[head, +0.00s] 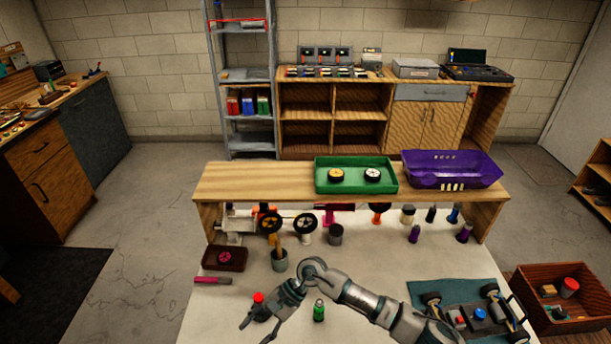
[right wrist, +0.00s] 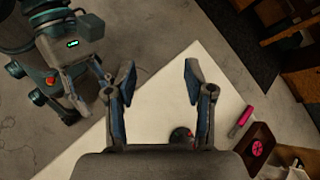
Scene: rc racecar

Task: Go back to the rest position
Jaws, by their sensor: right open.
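My right gripper (head: 258,330) reaches in from the lower right in the head view, its arm bent back to the left, over the left part of the white table (head: 360,262). In the right wrist view the two fingers of the right gripper (right wrist: 158,85) stand wide apart with nothing between them. A red-topped bottle (head: 258,298) stands just beside this gripper. A green bottle (head: 319,310) stands to its right, below the forearm. My left gripper does not show in the head view. Grey parts of my own body show at the upper left of the right wrist view.
A brown tray (head: 225,258) lies left. A car chassis (head: 485,318) lies right, near my arm. A cup (head: 280,262) stands close behind.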

